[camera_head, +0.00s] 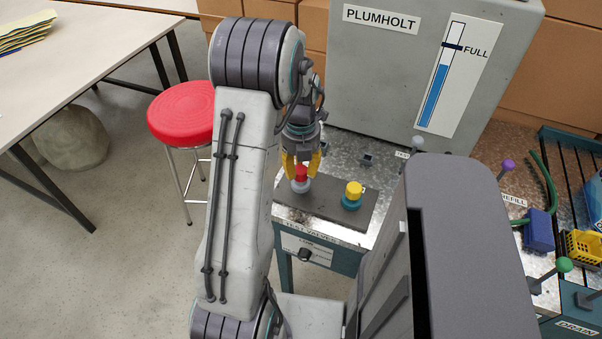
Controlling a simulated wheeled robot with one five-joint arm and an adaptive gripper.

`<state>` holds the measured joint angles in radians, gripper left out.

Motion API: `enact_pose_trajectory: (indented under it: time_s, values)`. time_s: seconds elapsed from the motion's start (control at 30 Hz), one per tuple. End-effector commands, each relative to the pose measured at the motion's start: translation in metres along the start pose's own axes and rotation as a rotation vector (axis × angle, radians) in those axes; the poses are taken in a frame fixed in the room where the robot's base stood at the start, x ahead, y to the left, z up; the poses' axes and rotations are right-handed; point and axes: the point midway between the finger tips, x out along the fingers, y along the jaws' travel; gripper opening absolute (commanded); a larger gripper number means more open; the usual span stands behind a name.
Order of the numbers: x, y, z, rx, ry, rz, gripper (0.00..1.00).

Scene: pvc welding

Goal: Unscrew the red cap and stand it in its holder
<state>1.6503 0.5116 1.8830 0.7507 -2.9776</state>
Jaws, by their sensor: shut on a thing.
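The red cap (301,172) sits on a light grey-blue fitting (300,186) at the left of a dark grey plate on the bench. My gripper (301,170) points down over it, its yellow fingers shut on the red cap from both sides. The cap looks upright and close against the fitting; whether its thread is engaged I cannot tell. A yellow cap (354,188) stands on a teal base (351,202) to the right on the same plate. I cannot tell which item is the red cap's holder.
The grey PLUMHOLT tank (380,75) stands behind the bench. Purple (508,166) and green (564,264) knobs, a blue block (538,230) and a yellow basket (583,246) are at the right. A red stool (183,112) stands left of my arm.

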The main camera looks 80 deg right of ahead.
Motion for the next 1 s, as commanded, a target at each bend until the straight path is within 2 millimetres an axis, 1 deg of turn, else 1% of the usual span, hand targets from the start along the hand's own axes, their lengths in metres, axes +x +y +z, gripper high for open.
enact_pose_trajectory:
  time_s: [0.67,1.0]
  values:
    - [-0.009,0.0,0.001,0.0,-0.004,0.001,0.0]
    - [-0.022,0.0,0.001,0.0,-0.004,0.001,0.0]
